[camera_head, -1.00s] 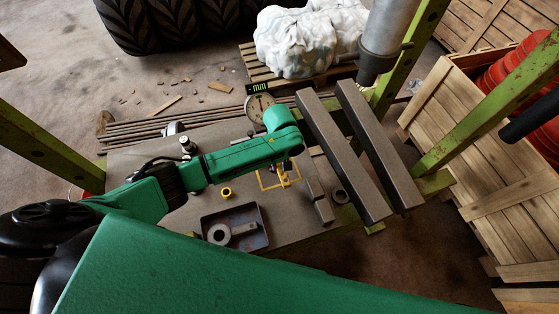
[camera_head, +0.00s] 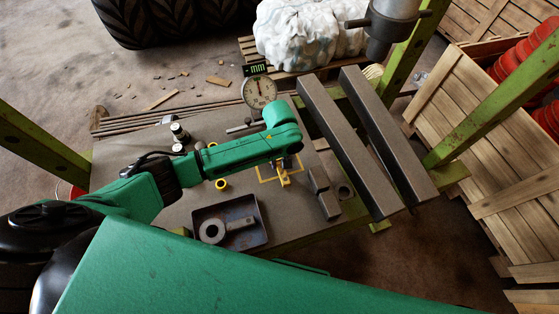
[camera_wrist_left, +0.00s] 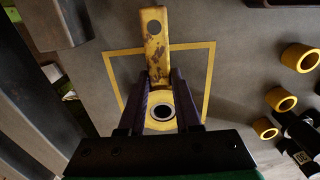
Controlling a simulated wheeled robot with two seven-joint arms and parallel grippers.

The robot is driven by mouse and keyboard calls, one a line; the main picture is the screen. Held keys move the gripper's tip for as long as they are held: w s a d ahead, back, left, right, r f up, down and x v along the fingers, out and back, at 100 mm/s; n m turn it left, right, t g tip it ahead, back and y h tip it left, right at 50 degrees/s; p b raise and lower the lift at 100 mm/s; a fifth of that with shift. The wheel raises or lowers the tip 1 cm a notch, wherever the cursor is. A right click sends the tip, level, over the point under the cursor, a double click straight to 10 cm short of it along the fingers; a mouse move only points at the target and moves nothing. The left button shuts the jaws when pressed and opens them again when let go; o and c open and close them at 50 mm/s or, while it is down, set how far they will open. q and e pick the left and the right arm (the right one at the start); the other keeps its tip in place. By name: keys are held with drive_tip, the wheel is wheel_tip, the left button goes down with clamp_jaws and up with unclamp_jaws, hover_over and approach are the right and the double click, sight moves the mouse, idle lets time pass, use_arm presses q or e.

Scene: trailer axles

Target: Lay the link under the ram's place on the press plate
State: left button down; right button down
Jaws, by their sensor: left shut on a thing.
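The worn yellow link (camera_wrist_left: 152,52) has a hole in its far end and a dark-centred eye at its near end in the left wrist view. My left gripper (camera_wrist_left: 160,95) is shut on it, with one finger on each side. A yellow square outline (camera_wrist_left: 211,75) is marked on the grey plate (camera_wrist_left: 235,50) around the fingers. The link's far end reaches across the outline's far line. In the head view my gripper (camera_head: 284,162) is partly hidden by my wrist, and the link (camera_head: 284,181) shows beneath. I cannot tell whether the link touches the plate. My right gripper is not in view.
Two dark steel beams (camera_head: 352,140) stand right of the outline, with the ram (camera_head: 391,25) above and behind. A dark tray (camera_head: 262,235) holds a ring and bar.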

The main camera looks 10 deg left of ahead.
sight(280, 164)
use_arm(q)
drive_tip(key=shift+f, duration=0.55)
drive_tip(key=c, duration=0.7)
unclamp_jaws()
drive_tip(key=shift+o, duration=0.9)
wheel_tip(280, 164, up, 15)
drive_tip(key=shift+f, duration=0.15)
